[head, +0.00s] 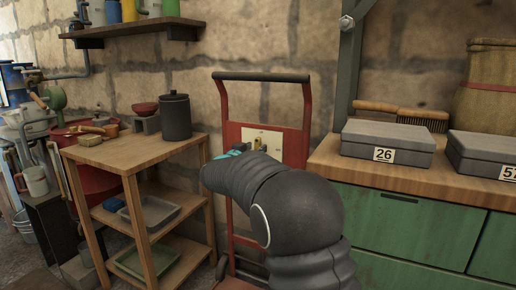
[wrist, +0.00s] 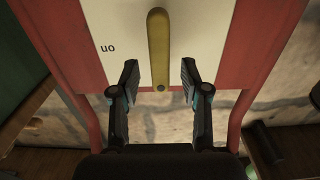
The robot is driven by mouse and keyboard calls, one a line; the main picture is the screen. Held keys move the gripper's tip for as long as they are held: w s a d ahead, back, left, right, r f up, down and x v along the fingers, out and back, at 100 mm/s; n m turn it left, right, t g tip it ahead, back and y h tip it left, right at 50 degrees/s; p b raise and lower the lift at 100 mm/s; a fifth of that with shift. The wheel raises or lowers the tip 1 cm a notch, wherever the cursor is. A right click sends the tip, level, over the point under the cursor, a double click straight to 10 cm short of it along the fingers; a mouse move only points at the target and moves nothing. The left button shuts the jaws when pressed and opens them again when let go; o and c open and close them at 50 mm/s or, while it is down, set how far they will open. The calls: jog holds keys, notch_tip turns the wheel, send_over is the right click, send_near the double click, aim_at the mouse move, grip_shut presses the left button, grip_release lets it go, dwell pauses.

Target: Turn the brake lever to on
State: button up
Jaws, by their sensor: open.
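The brake lever (wrist: 158,45) is a brass-coloured bar in the wrist view. It stands straight up and down in that picture against a cream plate (wrist: 205,40) on a red frame. A dark "on" label (wrist: 108,48) appears upside down on the plate, left of the lever. My gripper (wrist: 159,80) is open, with one finger on each side of the lever's lower end and a gap on both sides. In the head view the cream plate (head: 263,138) sits on the red hand-truck frame (head: 233,131), and my arm hides much of the gripper and lever.
A wooden shelf stand (head: 100,149) with a dark canister (head: 175,117) is on the left. A green cabinet (head: 400,228) with a wooden top and grey boxes (head: 388,142) is on the right. A stone wall stands behind the red frame.

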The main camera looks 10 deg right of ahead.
jog(key=shift+x, duration=1.4)
grip_shut()
